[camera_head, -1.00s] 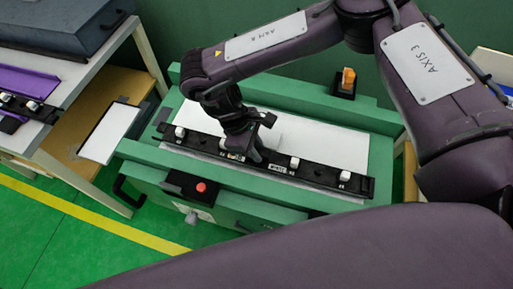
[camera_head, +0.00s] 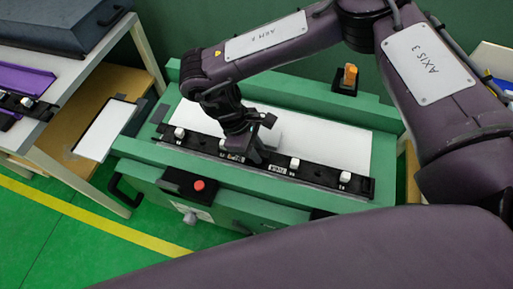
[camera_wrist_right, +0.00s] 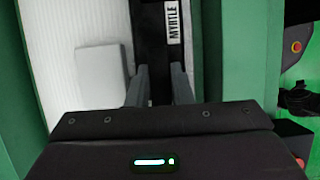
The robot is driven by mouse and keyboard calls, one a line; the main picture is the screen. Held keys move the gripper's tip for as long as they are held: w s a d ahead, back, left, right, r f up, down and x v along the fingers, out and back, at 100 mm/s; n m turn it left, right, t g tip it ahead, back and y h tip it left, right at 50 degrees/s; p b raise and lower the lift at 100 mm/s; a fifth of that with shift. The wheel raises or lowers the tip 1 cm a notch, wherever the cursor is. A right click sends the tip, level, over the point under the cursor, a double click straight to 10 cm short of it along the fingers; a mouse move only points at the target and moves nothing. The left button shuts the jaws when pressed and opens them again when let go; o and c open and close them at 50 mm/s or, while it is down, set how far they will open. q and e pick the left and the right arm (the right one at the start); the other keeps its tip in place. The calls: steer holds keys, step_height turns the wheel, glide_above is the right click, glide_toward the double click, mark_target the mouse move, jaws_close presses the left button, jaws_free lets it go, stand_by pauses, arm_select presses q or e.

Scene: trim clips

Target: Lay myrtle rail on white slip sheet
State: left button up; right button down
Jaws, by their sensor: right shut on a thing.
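The myrtle rail (camera_head: 310,174) is a long black strip with several white clips and a MYRTLE label, which reads clearly in the wrist view (camera_wrist_right: 173,23). It lies along the front side of the white slip sheet (camera_head: 335,144), which also shows in the wrist view (camera_wrist_right: 45,40). My right gripper (camera_head: 252,157) is shut on the rail near its middle; its two fingers (camera_wrist_right: 158,85) straddle it. I cannot tell whether the rail's underside touches the sheet. The gripper hides part of the rail. My left gripper is not in view.
The sheet lies on a green bench (camera_head: 215,186) with raised edges. A white block (camera_wrist_right: 101,76) sits on the sheet beside the gripper. A red button (camera_head: 199,185) is on the bench front, an orange switch (camera_head: 350,76) behind. A table at left holds a purple strip (camera_head: 25,82).

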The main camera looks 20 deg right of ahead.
arm_select(q)
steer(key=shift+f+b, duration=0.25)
steer(key=shift+b, duration=0.05)
arm_select(e)
steer(key=shift+f, duration=0.55)
steer(key=c, duration=1.2)
jaws_free()
steer(key=p+v, duration=0.1)
steer(key=v, duration=0.6)
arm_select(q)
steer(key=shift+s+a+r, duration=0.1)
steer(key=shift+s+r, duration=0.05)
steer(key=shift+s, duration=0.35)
arm_select(e)
steer(key=shift+w+a+r, duration=0.1)
steer(key=shift+a+r, duration=0.05)
steer(key=shift+r, duration=0.25)
